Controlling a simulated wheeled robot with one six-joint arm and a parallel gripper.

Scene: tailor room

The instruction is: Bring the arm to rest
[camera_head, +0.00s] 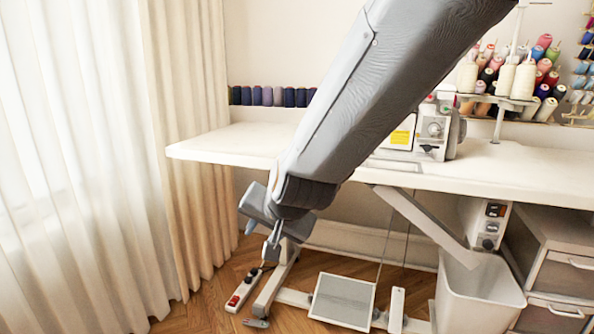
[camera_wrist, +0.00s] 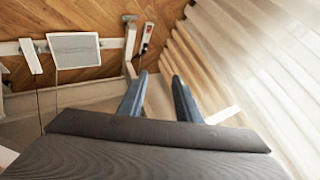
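My arm reaches down across the middle of the head view, in front of the white sewing table (camera_head: 225,143). My gripper (camera_head: 262,234) hangs below the table's left part, above the wooden floor. In the wrist view my gripper (camera_wrist: 155,82) shows two blue-grey fingers spread well apart. Nothing is between them but the wall and floor beyond. The arm hides part of the table and of the sewing machine (camera_head: 433,128).
Curtains (camera_head: 185,120) hang close left of my gripper. Below are a power strip (camera_head: 243,288) and a foot pedal (camera_head: 343,300). A white bin (camera_head: 478,295) and a drawer cabinet (camera_head: 565,275) stand at right.

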